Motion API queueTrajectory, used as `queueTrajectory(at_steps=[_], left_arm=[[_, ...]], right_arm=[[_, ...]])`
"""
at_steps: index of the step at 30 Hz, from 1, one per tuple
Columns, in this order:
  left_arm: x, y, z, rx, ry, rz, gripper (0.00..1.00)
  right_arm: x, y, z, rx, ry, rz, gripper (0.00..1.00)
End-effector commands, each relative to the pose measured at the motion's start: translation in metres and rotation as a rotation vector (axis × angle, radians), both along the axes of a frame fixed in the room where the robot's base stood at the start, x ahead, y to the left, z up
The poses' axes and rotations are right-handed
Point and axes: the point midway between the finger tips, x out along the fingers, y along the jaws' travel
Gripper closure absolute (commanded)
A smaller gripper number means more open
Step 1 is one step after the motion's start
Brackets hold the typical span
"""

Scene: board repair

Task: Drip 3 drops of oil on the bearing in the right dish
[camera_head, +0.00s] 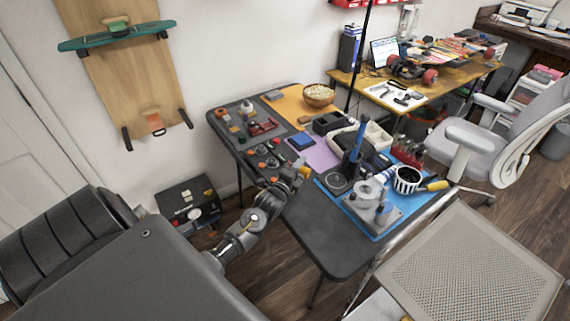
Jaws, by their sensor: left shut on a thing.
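My left gripper (300,174) reaches over the near left part of the dark work table (330,238). It is shut on a small orange-yellow thing (304,170), too small to identify as an oil bottle. No bearing can be made out. My right gripper is not in view.
On the blue mat stand a grey metal fixture (370,191), a striped mug (407,180) and a yellow-handled tool (434,185). A tall blue tool (357,144) rises behind them. A bowl (319,96) stands at the back. The table's front corner is clear.

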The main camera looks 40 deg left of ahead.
Motion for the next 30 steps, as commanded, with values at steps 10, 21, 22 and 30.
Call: queueTrajectory(at_steps=[10,21,22,30], left_arm=[[0.0,0.002,0.021,-0.303,-0.041,0.001,0.88],[0.0,0.003,0.02,-0.35,-0.047,0.0,0.88],[0.0,0.003,0.021,-0.349,-0.047,0.0,0.88],[0.0,0.003,0.02,-0.349,-0.048,0.0,0.88]], right_arm=[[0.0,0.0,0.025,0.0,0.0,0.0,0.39],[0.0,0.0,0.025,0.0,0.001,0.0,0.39],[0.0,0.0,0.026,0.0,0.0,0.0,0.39],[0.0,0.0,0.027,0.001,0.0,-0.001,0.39]])
